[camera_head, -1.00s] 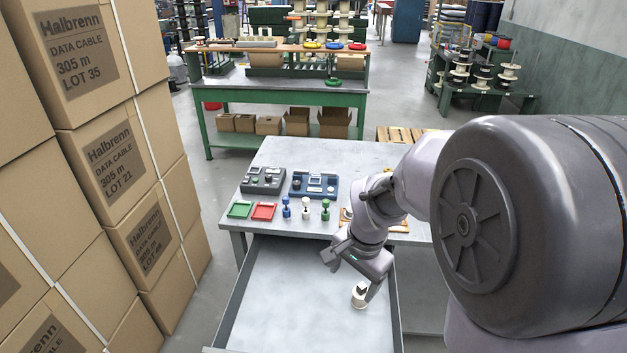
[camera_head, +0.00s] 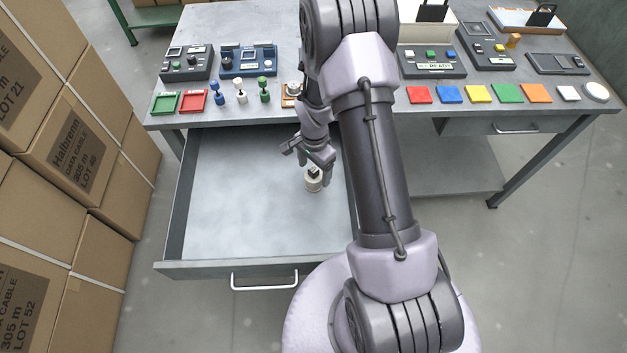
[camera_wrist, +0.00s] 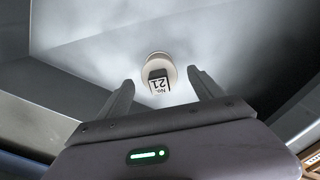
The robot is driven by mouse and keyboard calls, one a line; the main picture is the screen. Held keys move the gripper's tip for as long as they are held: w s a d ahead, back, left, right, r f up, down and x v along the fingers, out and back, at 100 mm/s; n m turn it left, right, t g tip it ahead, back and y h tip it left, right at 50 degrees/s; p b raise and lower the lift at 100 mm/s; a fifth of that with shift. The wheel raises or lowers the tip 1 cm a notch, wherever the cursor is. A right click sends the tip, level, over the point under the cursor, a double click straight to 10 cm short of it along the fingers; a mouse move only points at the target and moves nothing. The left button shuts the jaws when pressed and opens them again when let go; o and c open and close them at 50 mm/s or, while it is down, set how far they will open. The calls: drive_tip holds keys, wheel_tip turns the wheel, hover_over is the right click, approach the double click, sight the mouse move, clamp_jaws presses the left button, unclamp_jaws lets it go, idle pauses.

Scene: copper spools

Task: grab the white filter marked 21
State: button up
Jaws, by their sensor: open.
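The white filter (camera_head: 313,184) is a short cream-white cylinder with a dark top, standing in the open drawer (camera_head: 230,215) of the grey workbench. In the wrist view the filter (camera_wrist: 159,68) shows a label reading No. 21, upside down. My gripper (camera_head: 309,160) is above the drawer, close to the filter. In the wrist view my gripper (camera_wrist: 157,84) has its two fingers apart, with the filter between and just beyond the tips. No contact shows. Part of the drawer's right side is hidden by my arm in the head view.
The drawer's front wall (camera_head: 225,268) has a handle. Coloured squares lie to the right. Stacked cartons (camera_head: 75,140) stand left. The drawer's left part is empty.

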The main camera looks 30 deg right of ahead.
sight(314, 178)
wheel_tip(314, 178, down, 5)
drive_tip(key=shift+a+r+b, duration=0.1)
drive_tip(key=shift+a+b, duration=0.05)
drive_tip(key=shift+b, duration=0.85)
drive_tip(key=shift+r, duration=0.1)
drive_tip(key=c, duration=1.5)
